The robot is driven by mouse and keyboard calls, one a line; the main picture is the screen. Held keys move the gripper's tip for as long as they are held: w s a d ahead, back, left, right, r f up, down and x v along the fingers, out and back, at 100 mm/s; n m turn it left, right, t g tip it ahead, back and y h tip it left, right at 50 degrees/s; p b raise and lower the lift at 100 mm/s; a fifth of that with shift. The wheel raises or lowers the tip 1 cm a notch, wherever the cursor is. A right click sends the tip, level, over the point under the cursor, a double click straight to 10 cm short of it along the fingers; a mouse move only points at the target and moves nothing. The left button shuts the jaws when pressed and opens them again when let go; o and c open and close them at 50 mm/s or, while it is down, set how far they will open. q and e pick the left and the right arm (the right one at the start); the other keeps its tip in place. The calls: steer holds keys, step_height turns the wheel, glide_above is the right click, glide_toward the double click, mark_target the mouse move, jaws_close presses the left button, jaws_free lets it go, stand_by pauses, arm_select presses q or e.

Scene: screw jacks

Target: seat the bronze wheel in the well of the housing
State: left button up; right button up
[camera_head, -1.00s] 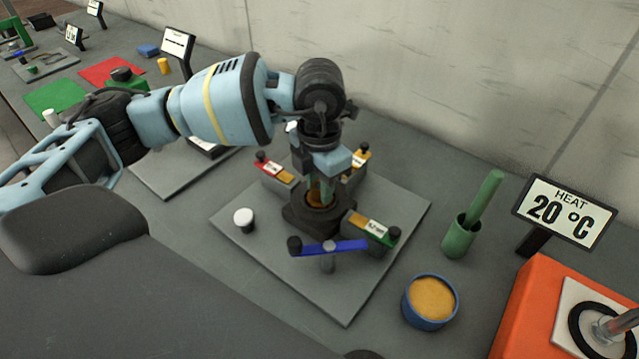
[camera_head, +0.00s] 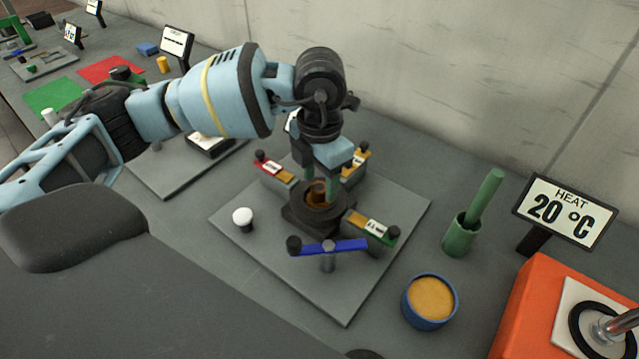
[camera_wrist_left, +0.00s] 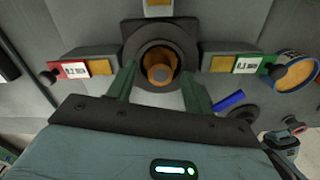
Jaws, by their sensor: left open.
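The housing (camera_head: 311,215) is a dark block with a round well in the middle of the grey plate; it also shows in the left wrist view (camera_wrist_left: 135,37). The bronze wheel (camera_wrist_left: 158,70) sits inside the well, with its hub showing; in the head view it is a small bronze patch (camera_head: 317,193) partly behind a finger. Whether it lies fully flat cannot be told. My left gripper (camera_head: 320,185) points down over the housing, its green fingers apart on either side of the well; in the left wrist view the fingers (camera_wrist_left: 159,88) hold nothing. My right gripper is not in view.
Arms with red (camera_head: 270,165), yellow (camera_head: 357,162) and green (camera_head: 381,232) ends surround the housing. A blue bar (camera_head: 345,246) stands in front. A white-topped knob (camera_head: 243,217), green cup with rod (camera_head: 459,238), blue tub (camera_head: 428,318) and orange heater (camera_head: 530,310) are nearby.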

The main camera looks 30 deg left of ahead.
mark_target(319, 188)
arm_select(q)
step_height(319, 188, up, 10)
steer(key=shift+s+r, duration=0.2)
stand_by(0.7)
